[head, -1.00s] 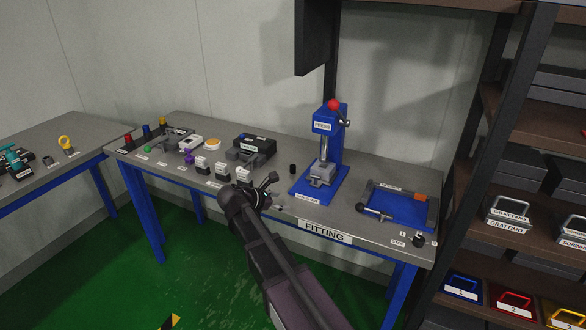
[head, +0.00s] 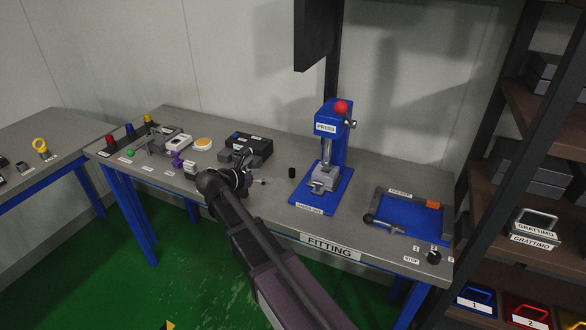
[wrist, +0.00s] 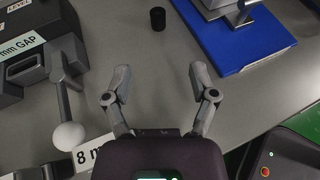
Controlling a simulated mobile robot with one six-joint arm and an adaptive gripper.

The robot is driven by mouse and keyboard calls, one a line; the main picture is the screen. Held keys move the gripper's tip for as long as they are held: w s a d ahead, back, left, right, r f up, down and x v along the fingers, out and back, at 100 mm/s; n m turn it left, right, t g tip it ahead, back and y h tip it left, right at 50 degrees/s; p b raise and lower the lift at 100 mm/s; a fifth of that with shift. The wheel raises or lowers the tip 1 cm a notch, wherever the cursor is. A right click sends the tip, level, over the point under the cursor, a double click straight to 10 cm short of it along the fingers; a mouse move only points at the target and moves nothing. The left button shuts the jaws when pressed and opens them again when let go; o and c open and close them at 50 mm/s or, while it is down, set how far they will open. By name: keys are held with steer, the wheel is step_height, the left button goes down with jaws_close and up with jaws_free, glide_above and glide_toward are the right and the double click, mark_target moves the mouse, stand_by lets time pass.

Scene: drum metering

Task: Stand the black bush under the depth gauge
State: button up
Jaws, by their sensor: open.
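The black bush (head: 292,172) is a small dark cylinder standing upright on the grey bench, left of the blue press. It also shows near the top of the wrist view (wrist: 158,19). My gripper (head: 250,181) is over the bench, to the left of the bush and nearer the front edge. In the wrist view my gripper (wrist: 160,85) has its two fingers spread with nothing between them, and the bush stands beyond the fingertips. I cannot tell which device is the depth gauge; my arm hides part of the row of small fixtures.
The blue press (head: 328,150) with a red knob stands right of the bush. A blue tray (head: 405,216) lies farther right. A black device (head: 252,148) stands left of the bush. A lever with a white ball (wrist: 68,136) is close to my left finger.

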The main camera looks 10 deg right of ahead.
steer(key=shift+w, duration=0.2)
steer(key=shift+w, duration=0.1)
steer(key=b, duration=0.3)
glide_toward(291, 170)
steer(key=shift+f+x, duration=0.15)
steer(key=shift+x, duration=1.05)
steer(key=shift+f+x, duration=0.15)
steer(key=shift+x, duration=1.05)
steer(key=shift+a, duration=0.1)
steer(key=shift+b+x, duration=1.15)
steer(key=shift+x, duration=1.45)
